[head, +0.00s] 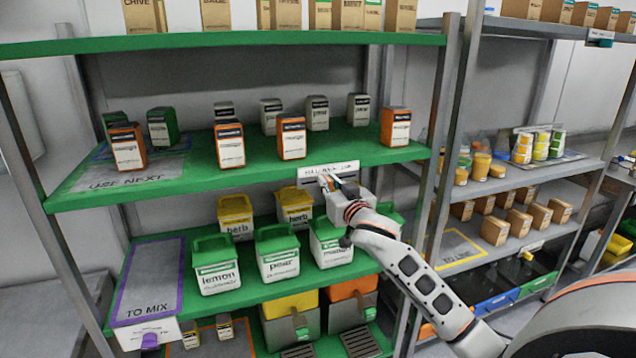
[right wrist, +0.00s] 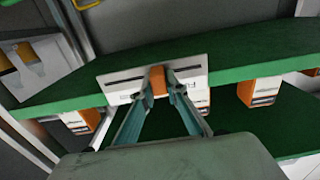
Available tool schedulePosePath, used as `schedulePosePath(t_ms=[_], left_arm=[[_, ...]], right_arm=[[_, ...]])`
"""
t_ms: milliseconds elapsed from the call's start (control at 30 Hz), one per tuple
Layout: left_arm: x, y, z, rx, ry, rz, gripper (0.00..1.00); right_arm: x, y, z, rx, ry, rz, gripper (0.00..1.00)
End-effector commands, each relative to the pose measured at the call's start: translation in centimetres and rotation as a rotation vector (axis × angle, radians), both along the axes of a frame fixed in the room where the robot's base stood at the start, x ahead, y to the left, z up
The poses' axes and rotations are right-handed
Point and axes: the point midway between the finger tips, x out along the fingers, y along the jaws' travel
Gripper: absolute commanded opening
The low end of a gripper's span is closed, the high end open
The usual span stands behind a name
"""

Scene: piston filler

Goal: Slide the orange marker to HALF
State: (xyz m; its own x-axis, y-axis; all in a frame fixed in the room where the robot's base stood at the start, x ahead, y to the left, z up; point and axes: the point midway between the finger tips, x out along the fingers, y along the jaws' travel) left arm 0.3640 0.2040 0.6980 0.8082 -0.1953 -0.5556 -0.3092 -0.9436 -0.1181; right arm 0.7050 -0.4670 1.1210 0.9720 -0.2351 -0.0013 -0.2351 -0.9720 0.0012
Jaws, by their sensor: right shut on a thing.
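The orange marker (right wrist: 158,82) stands in the right wrist view, near the middle of a white label plate (right wrist: 190,76) with a dark slot. The slot shows on both sides of it. My right gripper (right wrist: 160,90) is shut on the marker, one fingertip on each side. In the head view the plate (head: 322,167) hangs on the front edge of the middle green shelf, with my right gripper (head: 328,183) at it. The print is small and partly covered; I cannot read where HALF is. My left gripper is not in view.
Several orange-topped cartons (head: 229,146) stand on the middle green shelf (head: 345,150) above the plate. Lidded tubs (head: 277,255) fill the shelf below, close under my right arm. A metal post (head: 446,130) stands right of the gripper.

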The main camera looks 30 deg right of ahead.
Motion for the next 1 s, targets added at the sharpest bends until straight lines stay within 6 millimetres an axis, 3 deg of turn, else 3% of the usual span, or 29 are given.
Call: schedulePosePath(t_ms=[100, 367, 400, 467, 833, 1000], left_arm=[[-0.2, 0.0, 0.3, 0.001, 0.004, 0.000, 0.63], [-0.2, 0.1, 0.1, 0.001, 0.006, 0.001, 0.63], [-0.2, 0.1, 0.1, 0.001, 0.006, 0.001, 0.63], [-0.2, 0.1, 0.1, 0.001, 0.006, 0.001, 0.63], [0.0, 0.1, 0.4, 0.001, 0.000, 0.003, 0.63], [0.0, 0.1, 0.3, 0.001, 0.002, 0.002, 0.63]], right_arm=[[-0.1, -1.3, 0.1, 0.000, 0.000, 0.000, 0.00], [-0.1, -1.3, 0.0, 0.001, -0.001, 0.001, 0.00], [-0.1, -1.3, 0.0, 0.001, -0.001, 0.001, 0.16], [-0.1, -1.3, 0.0, 0.001, -0.001, 0.001, 0.31], [-0.2, -1.3, 0.0, 0.001, -0.001, 0.002, 0.31], [-1.9, -0.8, -0.1, 0.002, 0.000, 0.002, 0.31]])
